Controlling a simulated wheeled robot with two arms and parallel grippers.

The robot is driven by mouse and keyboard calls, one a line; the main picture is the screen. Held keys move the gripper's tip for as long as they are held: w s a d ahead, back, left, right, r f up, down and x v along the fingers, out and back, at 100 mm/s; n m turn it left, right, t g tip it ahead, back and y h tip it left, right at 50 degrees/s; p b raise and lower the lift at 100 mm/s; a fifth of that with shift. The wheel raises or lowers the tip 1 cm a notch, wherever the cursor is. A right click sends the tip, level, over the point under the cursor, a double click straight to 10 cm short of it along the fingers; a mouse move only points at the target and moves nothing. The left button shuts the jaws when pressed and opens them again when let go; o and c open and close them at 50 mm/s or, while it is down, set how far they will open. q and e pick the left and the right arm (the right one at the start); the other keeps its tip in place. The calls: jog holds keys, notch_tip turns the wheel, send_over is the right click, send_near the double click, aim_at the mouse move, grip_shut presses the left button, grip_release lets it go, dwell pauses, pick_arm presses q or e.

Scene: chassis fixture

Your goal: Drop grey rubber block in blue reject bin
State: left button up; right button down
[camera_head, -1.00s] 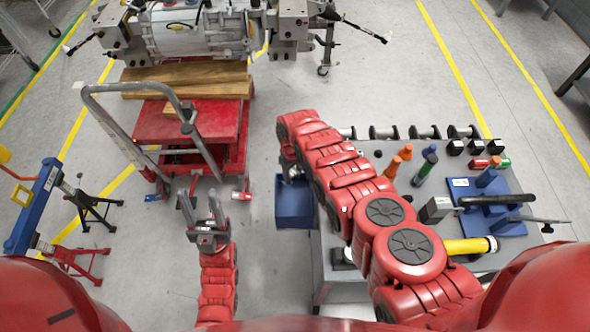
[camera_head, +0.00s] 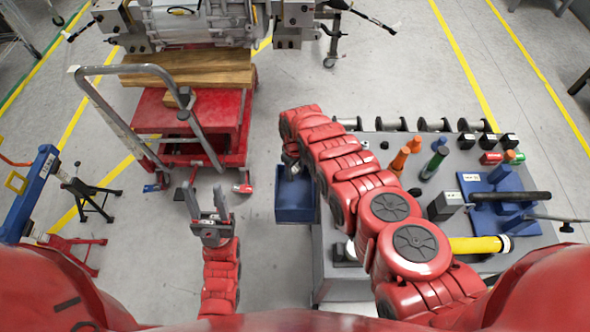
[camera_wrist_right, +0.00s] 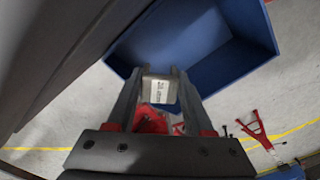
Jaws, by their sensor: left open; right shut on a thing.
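The blue bin (camera_head: 295,206) hangs at the left edge of the grey table, and it also shows in the right wrist view (camera_wrist_right: 228,66), open side facing the camera. My right gripper (camera_wrist_right: 159,84) is shut on the grey rubber block (camera_wrist_right: 158,92), whose pale labelled face shows between the fingers. In the wrist view, gripper and block overlap the bin's near edge; their height above it is unclear. In the head view my right gripper (camera_head: 291,166) is at the bin's far side and the block cannot be made out. My left gripper (camera_head: 207,203) is open and empty, left of the bin.
A red cart (camera_head: 185,115) with a grey handle stands at left. Clear floor lies between cart and bin.

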jog(key=shift+c, duration=1)
grip_release()
jog(key=shift+w+a+r+p, duration=0.1)
jog(key=shift+r+p, duration=0.25)
jog(key=shift+r, duration=0.5)
notch_tip(320, 180, up, 16)
jog(key=p, duration=0.1)
